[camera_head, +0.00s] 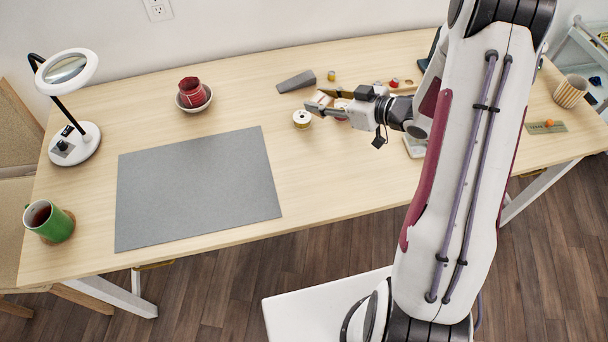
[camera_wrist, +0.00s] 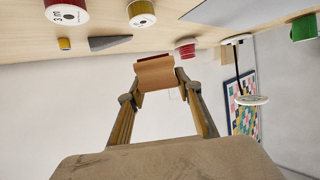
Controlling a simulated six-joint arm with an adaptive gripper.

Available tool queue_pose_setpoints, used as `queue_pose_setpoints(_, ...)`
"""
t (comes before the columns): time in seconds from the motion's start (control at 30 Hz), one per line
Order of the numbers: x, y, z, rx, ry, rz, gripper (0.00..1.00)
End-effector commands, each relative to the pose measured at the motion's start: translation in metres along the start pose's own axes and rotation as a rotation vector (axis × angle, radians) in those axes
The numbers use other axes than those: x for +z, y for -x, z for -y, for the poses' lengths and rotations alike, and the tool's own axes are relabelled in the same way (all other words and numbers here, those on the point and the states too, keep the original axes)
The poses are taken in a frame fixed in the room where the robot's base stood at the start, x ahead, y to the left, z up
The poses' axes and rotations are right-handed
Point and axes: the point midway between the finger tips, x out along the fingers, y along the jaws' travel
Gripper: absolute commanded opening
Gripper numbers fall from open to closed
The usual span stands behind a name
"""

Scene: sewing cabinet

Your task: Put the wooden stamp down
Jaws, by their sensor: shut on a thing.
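The wooden stamp (camera_wrist: 155,73) is a small brown block with a dark red strip along one edge. It is held between the two fingertips of my gripper (camera_wrist: 156,80) in the wrist view, with bare wall behind it. In the head view my gripper (camera_head: 320,100) points left over the back middle of the table (camera_head: 240,110), just behind a spool. The stamp is small there and hard to tell from the fingers. It appears to be held above the table; the exact height cannot be told.
A yellow-and-white spool (camera_head: 302,119) stands close to my gripper. A grey wedge (camera_head: 295,82) lies behind it. The grey mat (camera_head: 198,185) is bare.

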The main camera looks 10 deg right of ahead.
Motion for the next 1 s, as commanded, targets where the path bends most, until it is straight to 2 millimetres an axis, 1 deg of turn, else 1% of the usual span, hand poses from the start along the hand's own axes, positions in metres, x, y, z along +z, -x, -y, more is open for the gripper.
queue_pose_setpoints(0.17,0.007,0.009,0.033,-0.118,0.047,-0.001,0.13)
queue_pose_setpoints(0.4,0.016,0.019,0.087,-0.3,0.123,-0.001,0.13)
queue_pose_setpoints(0.5,0.019,0.024,0.106,-0.362,0.149,0.0,0.13)
queue_pose_setpoints(0.6,0.022,0.029,0.119,-0.408,0.169,-0.001,0.13)
queue_pose_setpoints(0.8,0.023,0.035,0.132,-0.451,0.188,-0.001,0.13)
queue_pose_setpoints(1.0,0.022,0.035,0.132,-0.444,0.185,-0.001,0.13)
